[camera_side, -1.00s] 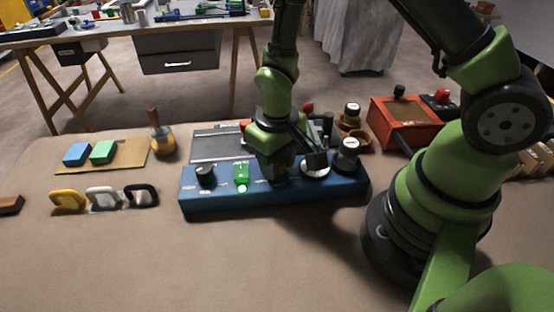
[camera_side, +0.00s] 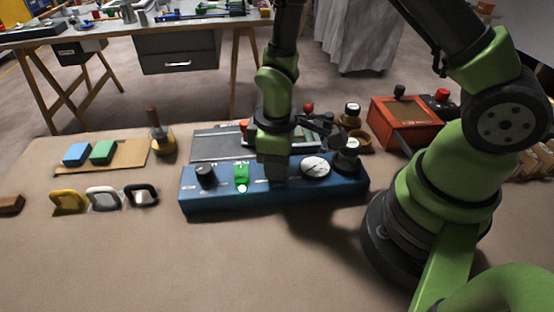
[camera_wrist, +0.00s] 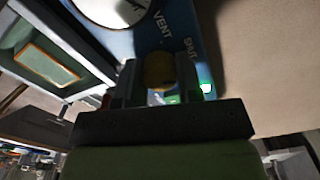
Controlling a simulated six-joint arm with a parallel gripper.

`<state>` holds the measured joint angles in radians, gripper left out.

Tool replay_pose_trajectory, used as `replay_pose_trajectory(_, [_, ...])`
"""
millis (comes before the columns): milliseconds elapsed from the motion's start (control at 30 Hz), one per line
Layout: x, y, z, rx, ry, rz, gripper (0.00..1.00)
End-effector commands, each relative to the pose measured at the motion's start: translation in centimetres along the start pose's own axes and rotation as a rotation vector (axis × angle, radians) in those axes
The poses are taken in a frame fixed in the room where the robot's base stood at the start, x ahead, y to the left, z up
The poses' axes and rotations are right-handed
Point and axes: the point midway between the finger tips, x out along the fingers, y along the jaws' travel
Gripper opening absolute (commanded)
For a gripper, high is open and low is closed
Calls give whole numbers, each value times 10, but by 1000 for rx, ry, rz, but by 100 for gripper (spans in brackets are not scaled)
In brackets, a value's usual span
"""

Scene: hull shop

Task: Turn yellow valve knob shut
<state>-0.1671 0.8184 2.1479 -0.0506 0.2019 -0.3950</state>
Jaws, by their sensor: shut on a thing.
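The yellow valve knob (camera_wrist: 160,72) shows between my two fingers in the wrist view, with the words VENT and SHUT on the blue panel beside it. My gripper (camera_wrist: 158,85) is shut on the knob. In the side view my gripper (camera_side: 273,170) points down onto the blue panel box (camera_side: 225,203), and the knob is hidden behind it. A lit green light (camera_side: 242,188) sits left of the gripper on the panel, below a green switch (camera_side: 241,173). A white round dial (camera_side: 315,167) is right of the gripper.
A black knob (camera_side: 205,175) is at the panel's left and a dark knob (camera_side: 347,161) at its right. A red box (camera_side: 405,125) stands behind right. Yellow, white and black handles and a board with blue and green blocks lie left. The table front is clear.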

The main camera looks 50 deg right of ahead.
Motion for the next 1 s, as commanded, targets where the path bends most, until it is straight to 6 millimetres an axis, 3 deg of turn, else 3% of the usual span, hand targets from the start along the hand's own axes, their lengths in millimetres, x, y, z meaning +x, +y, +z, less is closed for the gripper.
replay_pose_trajectory(500, [0,0,1,-339,-2,-1,10])
replay_pose_trajectory(1000, [0,0,1,-404,-2,-1,10])
